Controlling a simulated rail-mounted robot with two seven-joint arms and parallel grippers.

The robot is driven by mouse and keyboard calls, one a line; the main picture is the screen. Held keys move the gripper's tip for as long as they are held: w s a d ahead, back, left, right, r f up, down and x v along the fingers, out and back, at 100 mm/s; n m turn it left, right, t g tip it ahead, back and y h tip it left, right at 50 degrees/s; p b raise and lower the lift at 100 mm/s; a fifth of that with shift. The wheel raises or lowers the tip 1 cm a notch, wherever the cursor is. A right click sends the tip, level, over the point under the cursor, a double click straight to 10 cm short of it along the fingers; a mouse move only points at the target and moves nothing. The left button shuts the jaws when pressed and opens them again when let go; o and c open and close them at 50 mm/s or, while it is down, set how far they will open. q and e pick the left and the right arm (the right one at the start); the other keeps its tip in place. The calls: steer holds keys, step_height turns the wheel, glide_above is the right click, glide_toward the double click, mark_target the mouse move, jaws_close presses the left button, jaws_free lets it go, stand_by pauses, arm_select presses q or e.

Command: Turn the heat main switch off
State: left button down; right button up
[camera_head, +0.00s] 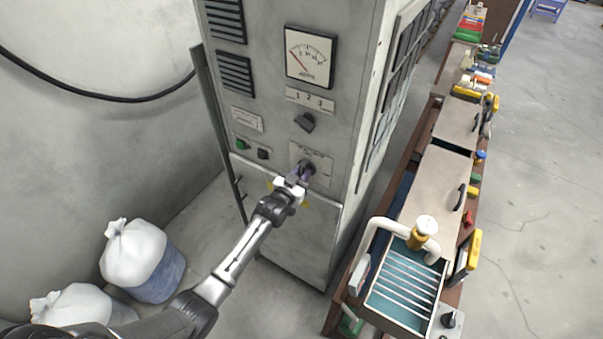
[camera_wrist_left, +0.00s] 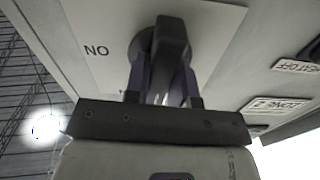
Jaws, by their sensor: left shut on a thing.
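The heat main switch (camera_head: 309,168) is a dark rotary handle on a pale plate (camera_head: 322,160), low on the front of the grey cabinet (camera_head: 349,126). My left gripper (camera_head: 302,178) is at the switch, its fingers shut on the handle. In the left wrist view the switch handle (camera_wrist_left: 172,38) stands between the two fingers of my left gripper (camera_wrist_left: 163,80). The plate (camera_wrist_left: 212,22) there shows lettering that reads "NO" beside the knob. The fingers hide part of the handle. My right gripper is not in either view.
Above the switch are a selector knob (camera_head: 304,122), a dial meter (camera_head: 310,57) and a green button (camera_head: 241,144). A bench with a blue slatted tank (camera_head: 405,290) stands to the right. Sacks (camera_head: 135,252) lie on the floor at left.

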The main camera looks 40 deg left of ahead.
arm_select(q)
steer(key=shift+n, duration=0.5)
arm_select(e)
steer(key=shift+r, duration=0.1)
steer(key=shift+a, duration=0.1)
arm_select(q)
steer(key=c, duration=1)
jaws_free()
steer(key=shift+o, duration=0.2)
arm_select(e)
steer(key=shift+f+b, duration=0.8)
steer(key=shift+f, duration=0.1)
arm_select(q)
steer(key=s+d, duration=0.2)
steer(key=s, duration=1.1)
steer(key=shift+s, duration=0.35)
steer(key=shift+f, duration=0.1)
